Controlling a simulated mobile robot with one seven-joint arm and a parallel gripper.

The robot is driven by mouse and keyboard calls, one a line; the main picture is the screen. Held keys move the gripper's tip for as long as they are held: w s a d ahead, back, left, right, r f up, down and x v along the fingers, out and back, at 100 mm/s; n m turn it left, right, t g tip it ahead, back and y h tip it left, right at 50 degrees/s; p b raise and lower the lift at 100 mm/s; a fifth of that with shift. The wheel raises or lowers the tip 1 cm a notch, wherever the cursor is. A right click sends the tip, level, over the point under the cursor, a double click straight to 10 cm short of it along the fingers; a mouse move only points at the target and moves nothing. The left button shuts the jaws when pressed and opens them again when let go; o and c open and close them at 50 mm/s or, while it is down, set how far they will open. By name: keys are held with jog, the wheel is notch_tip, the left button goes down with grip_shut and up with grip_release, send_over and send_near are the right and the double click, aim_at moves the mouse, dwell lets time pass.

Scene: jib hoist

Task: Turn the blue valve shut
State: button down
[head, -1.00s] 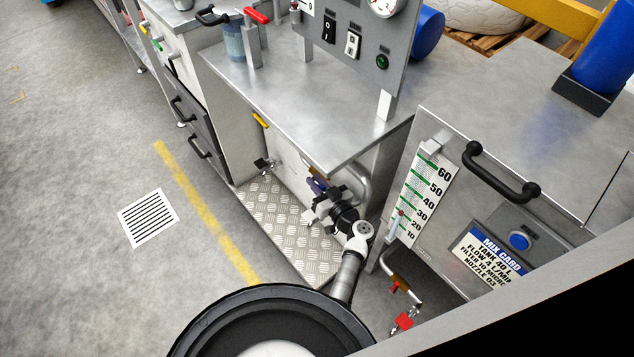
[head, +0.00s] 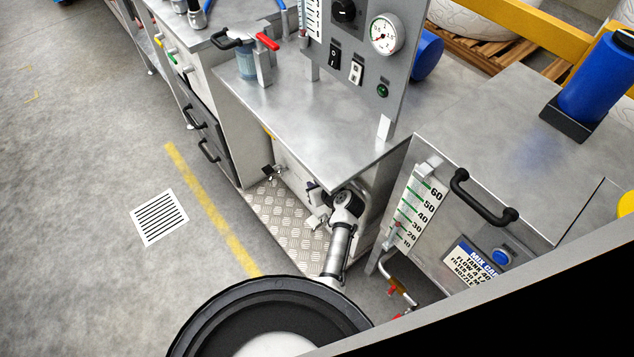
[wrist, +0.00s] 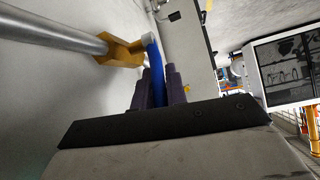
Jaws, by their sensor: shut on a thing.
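In the wrist view, the blue valve's lever (wrist: 153,52) stands between the two dark purple fingers of my gripper (wrist: 158,88). The fingers are closed on the lever, one on each side. The lever joins a brass valve body (wrist: 122,52) on a grey metal pipe (wrist: 55,27). The lower part of the lever is hidden by the fingers. In the head view, my arm reaches under the front corner of the steel bench, and its wrist hides most of the valve and the grip.
The steel bench top (head: 300,120) overhangs my arm. A tank with a scale (head: 418,212) and a black handle (head: 485,200) stands close on the right. A tread-plate step (head: 285,215) lies below. Open floor is on the left, with a drain grate (head: 159,217).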

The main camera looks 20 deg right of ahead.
dwell(0.3)
jog(key=c, duration=1.4)
grip_release()
jog(key=b+v, duration=0.1)
jog(key=v, duration=1.2)
jog(key=shift+r, duration=0.4)
jog(key=shift+s, duration=0.15)
jog(key=shift+c, duration=0.2)
